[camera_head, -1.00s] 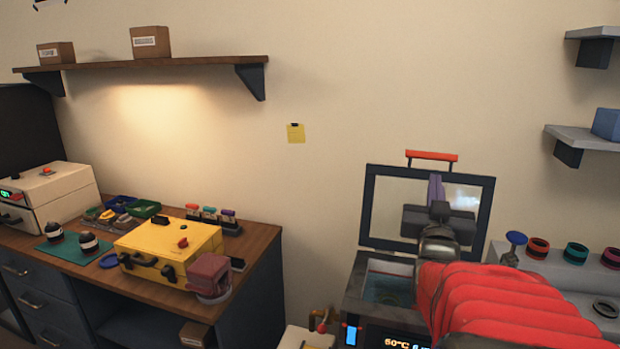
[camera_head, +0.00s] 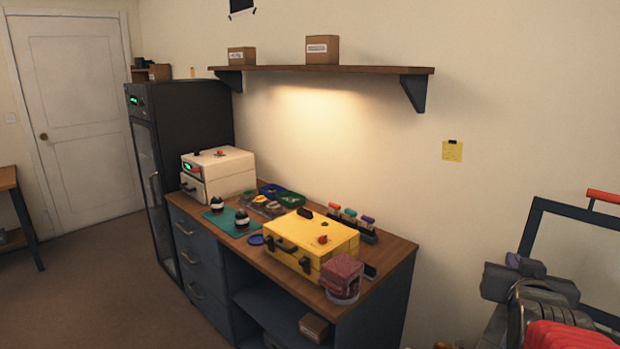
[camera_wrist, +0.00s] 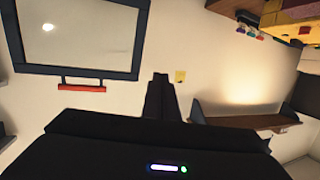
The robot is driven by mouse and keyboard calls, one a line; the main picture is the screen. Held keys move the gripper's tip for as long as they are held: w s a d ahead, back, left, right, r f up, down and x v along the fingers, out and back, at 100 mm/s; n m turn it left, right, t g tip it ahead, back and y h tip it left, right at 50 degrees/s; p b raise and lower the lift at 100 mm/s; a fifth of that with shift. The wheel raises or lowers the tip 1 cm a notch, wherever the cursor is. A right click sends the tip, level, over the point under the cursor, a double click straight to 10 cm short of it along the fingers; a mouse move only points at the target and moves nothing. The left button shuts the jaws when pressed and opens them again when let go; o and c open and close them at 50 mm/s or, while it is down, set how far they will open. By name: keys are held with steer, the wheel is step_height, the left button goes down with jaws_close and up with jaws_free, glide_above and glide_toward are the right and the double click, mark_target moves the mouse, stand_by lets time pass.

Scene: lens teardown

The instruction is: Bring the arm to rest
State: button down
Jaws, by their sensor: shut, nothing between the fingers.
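My arm shows at the lower right of the head view, with its red sleeve and the dark gripper (camera_head: 524,266) raised in front of the framed lid (camera_head: 540,215) with a red handle. In the wrist view, my gripper (camera_wrist: 160,82) has its dark fingers together with nothing between them. The wrist picture is upside down. The same lid (camera_wrist: 75,71) appears there at the upper left, apart from the fingers.
A wooden workbench (camera_head: 395,258) stands at centre, bearing a yellow case (camera_head: 310,240), a white machine (camera_head: 225,170) and a teal mat (camera_head: 222,224). A wall shelf (camera_head: 370,70) hangs above. A dark cabinet (camera_head: 185,115) stands left. Open floor (camera_head: 95,270) lies at lower left.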

steer(key=s+a+f+n+g+y, duration=0.1)
steer(key=s+a+f+n+y, duration=0.15)
steer(key=a, duration=0.45)
steer(key=s+a+f+n+g+y, duration=0.1)
steer(key=a+f+g+y, duration=0.2)
steer(key=a, duration=0.5)
steer(key=s+a+f+n+g+y, duration=0.1)
steer(key=s+a+f, duration=0.2)
steer(key=s+a, duration=0.2)
steer(key=s+a+f+n+g+y, duration=0.1)
steer(key=s+a+f+g, duration=0.1)
steer(key=s+a, duration=0.4)
steer(key=shift+s+a+f+n+g, duration=0.3)
steer(key=shift+s+f, duration=0.2)
steer(key=shift+f, duration=0.25)
steer(key=shift+y, duration=0.25)
steer(key=shift+d, duration=0.15)
